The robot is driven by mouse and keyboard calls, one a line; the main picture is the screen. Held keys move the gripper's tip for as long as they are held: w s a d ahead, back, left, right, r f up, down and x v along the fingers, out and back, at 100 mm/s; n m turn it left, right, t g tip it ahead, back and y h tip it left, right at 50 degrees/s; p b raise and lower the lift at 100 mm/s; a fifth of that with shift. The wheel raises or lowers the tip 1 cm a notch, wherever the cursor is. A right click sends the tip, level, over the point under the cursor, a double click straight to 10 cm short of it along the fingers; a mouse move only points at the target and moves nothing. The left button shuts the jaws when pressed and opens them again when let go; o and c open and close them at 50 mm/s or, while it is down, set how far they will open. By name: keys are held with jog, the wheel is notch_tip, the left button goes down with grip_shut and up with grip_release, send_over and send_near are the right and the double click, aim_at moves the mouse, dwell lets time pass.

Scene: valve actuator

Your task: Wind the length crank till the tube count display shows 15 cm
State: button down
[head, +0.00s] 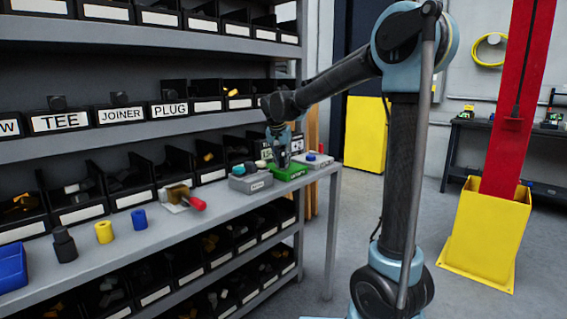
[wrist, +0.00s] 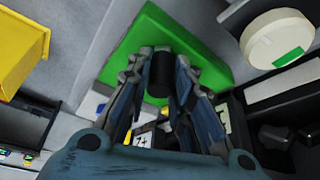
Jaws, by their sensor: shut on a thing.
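A green unit (head: 290,172) sits on the grey shelf near its far right end. It also fills the middle of the wrist view (wrist: 205,50). A black upright knob (wrist: 159,75) stands on it, apparently the length crank's handle. My gripper (head: 281,161) points down over the green unit, and its fingers (wrist: 160,82) are shut on the black knob from both sides. A small white panel with dark marks (wrist: 143,139) shows partly behind the fingers; I cannot read it or tell whether it is the tube count display.
A grey box (head: 251,183) with a rounded top knob stands left of the green unit. A pale box with a blue knob (head: 311,157) stands right of it. A red-handled device (head: 190,201) lies farther left. Bins line the rack behind. A yellow post base (head: 485,240) stands at right.

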jog(key=c, duration=1.4)
grip_release()
jog(key=shift+r, duration=0.1)
jog(key=v, duration=1.1)
jog(key=shift+s+r, duration=0.2)
jog(key=shift+r, duration=0.15)
